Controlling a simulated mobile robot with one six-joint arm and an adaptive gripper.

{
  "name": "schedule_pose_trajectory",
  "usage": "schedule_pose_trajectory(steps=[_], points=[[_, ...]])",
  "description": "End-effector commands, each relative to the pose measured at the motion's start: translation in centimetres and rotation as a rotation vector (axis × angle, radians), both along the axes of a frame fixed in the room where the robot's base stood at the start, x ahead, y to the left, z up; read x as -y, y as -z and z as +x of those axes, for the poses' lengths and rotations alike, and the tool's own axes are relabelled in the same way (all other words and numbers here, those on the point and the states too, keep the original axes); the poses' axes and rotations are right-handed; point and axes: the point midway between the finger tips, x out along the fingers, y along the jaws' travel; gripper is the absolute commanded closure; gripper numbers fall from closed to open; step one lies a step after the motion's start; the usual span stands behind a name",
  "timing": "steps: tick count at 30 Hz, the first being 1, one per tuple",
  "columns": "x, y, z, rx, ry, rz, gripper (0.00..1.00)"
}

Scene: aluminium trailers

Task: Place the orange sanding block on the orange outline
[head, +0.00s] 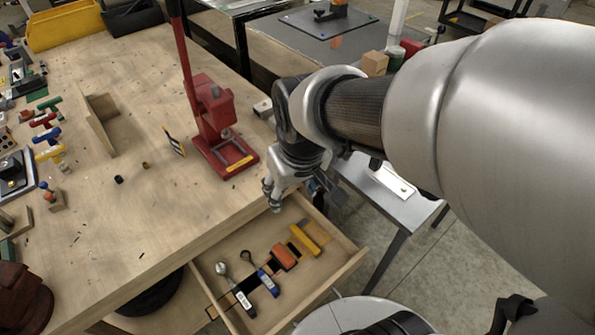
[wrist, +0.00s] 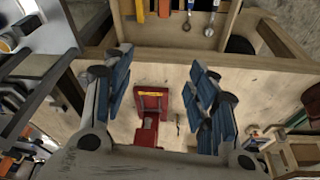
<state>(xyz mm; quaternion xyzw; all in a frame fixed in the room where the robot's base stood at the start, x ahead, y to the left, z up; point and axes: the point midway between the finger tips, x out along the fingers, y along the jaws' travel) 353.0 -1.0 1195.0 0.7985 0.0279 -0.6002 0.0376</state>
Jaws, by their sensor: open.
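The orange sanding block (head: 285,257) lies in the open wooden drawer (head: 348,268), between a blue-handled tool and a yellow-orange tool. It also shows at the top edge of the wrist view (wrist: 163,8), partly cut off. My gripper (head: 300,192) is open and empty, above the bench front near the drawer's back edge. In the wrist view my gripper's (wrist: 160,75) blue-padded fingers are spread wide, with the block beyond them. Dark outlines show around the tools in the drawer. I cannot make out the orange outline for certain.
The drawer holds a yellow-orange tool (head: 305,238), a blue-handled tool (head: 268,282) and a round-headed wrench (head: 238,290). A red press (head: 212,115) stands on the bench close to my gripper. A grey side table (head: 395,190) stands right of the drawer.

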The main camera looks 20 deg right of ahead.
Motion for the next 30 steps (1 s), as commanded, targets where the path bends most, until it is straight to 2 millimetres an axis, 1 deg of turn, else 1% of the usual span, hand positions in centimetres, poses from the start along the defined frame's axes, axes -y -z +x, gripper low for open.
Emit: schedule_pose_trajectory(steps=[1,3,6,9,12,16,23,26,30], points=[[0.0,-1.5,-1.8,0.031,0.013,0.004,0.47],[0.0,-2.9,-4.2,0.056,0.033,0.01,0.47],[0.0,-4.1,-7.2,0.086,0.056,0.017,0.47],[0.0,-4.6,-9.4,0.108,0.074,0.025,0.47],[0.0,-4.8,-10.8,0.12,0.085,0.029,0.47],[0.0,-4.9,-11.4,0.126,0.091,0.031,0.47],[0.0,-4.9,-11.4,0.126,0.091,0.031,0.47],[0.0,-4.1,-11.4,0.126,0.091,0.031,0.47],[0.0,-2.4,-11.4,0.126,0.091,0.031,0.47]])
